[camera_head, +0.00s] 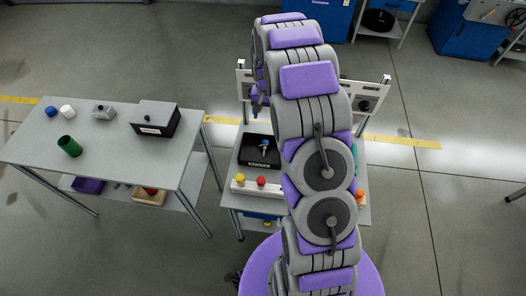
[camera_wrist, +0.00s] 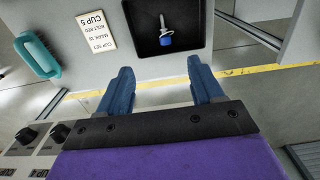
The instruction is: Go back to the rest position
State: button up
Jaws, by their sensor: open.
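My gripper (camera_wrist: 160,75) is open in the wrist view, with two blue fingers apart and nothing between them. In the head view my arm rises over the middle bench, and my gripper (camera_head: 257,105) shows only in part at the arm's left edge, above the bench. Beyond the fingertips in the wrist view is a black tray (camera_wrist: 197,42). A metal bolt-like piece with a blue end (camera_wrist: 165,35) lies in it, apart from the fingers. The tray also shows on the bench in the head view (camera_head: 247,160).
A white label (camera_wrist: 95,33) and a teal handle (camera_wrist: 37,55) lie beside the tray. Red (camera_head: 261,181) and yellow buttons line the bench front. The left table (camera_head: 95,150) bears a green cup (camera_head: 69,146), a black box (camera_head: 155,119) and small parts. Floor between is clear.

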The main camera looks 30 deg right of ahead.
jog(key=shift+r, duration=0.3)
jog(key=s+a+r+n, duration=0.2)
jog(key=s+a+r, duration=0.3)
jog(key=s+r, duration=0.3)
jog(key=s+a+r+n, duration=0.1)
jog(key=s+a+r, duration=0.4)
jog(key=s+r, duration=0.3)
jog(key=s+a+r+n+g, duration=0.1)
jog(key=s+a+n, duration=0.1)
jog(key=s, duration=0.9)
jog(key=s+a+r+n, duration=0.1)
jog(key=s+a, duration=0.3)
jog(key=s, duration=0.8)
jog(key=shift+s+r+n+g, duration=0.25)
jog(key=shift+r+n+g, duration=0.15)
jog(key=shift+r, duration=0.2)
